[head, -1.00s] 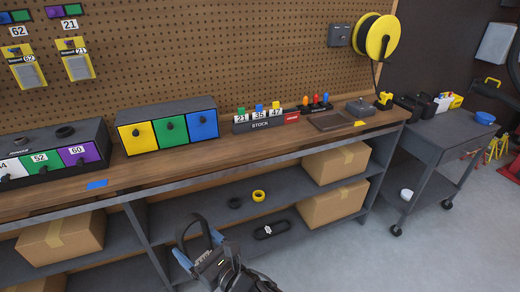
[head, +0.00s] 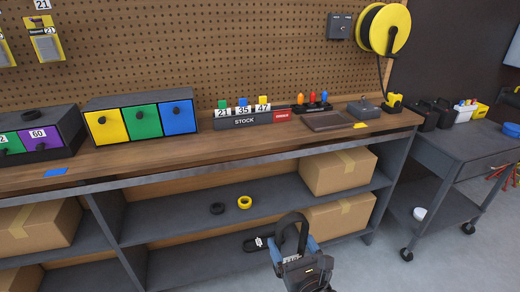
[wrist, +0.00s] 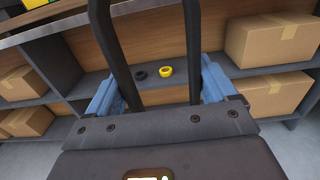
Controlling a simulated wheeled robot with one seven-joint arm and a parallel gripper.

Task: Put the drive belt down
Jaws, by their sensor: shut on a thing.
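My gripper (head: 294,244) is shut on a black drive belt (head: 291,217), a loop that stands up from between its blue fingers. In the wrist view the belt (wrist: 193,40) shows as two dark bands running up out of the picture, with the blue fingers (wrist: 158,85) on either side. The gripper is in front of the bench's lower shelf. Another flat black loop with a white tag (head: 258,243) lies on that shelf, just left of the gripper in the picture.
A black ring (head: 217,208) and a yellow ring (head: 245,202) lie on the middle shelf (head: 170,223), beside a cardboard box (head: 338,171). The benchtop (head: 150,163) carries drawer units, a stock rack (head: 245,122) and a dark flat tray (head: 323,122). A grey cart (head: 460,150) stands right.

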